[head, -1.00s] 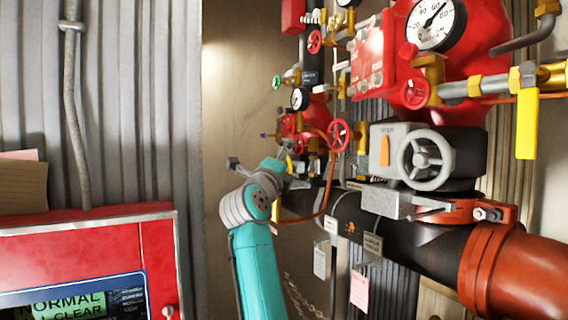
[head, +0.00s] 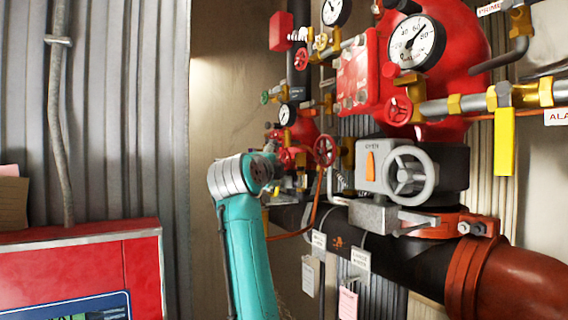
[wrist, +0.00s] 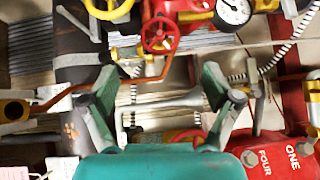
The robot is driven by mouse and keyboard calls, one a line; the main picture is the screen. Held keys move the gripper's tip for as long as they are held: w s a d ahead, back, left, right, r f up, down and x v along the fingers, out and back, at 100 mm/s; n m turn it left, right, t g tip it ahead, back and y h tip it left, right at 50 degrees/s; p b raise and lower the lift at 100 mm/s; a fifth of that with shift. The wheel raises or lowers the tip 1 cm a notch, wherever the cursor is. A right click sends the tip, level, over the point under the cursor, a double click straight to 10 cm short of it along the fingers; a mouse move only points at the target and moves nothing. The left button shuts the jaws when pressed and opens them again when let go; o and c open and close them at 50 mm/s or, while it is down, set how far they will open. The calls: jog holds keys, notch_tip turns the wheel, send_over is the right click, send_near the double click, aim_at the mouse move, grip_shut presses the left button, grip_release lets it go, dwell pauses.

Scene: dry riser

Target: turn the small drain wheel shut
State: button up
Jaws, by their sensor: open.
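In the wrist view, my gripper (wrist: 160,88) is open, with its two green and grey fingers spread wide. A small red spoked wheel (wrist: 160,34) shows above and beyond the fingers, apart from them. Nothing is gripped; a grey rod-like part lies in view between the fingers. In the head view, a small red handwheel (head: 325,150) is right of my teal arm; I cannot tell for sure which small wheel is the drain one. My arm hides the gripper in the head view.
A large grey handwheel (head: 411,174) on a gearbox stands right of the arm. A black horizontal pipe (head: 400,254) with hanging tags runs below it. A red panel (head: 80,262) is at the left. Pipes, gauges and hoses crowd the fingers in the wrist view.

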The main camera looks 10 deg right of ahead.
aim_at(285, 161)
jog(key=x, duration=1)
jog(key=shift+w+d+f, duration=0.1)
jog(key=shift+w+d, duration=0.1)
jog(key=shift+w, duration=0.15)
jog(key=c, duration=1.1)
jog(key=shift+c, duration=0.2)
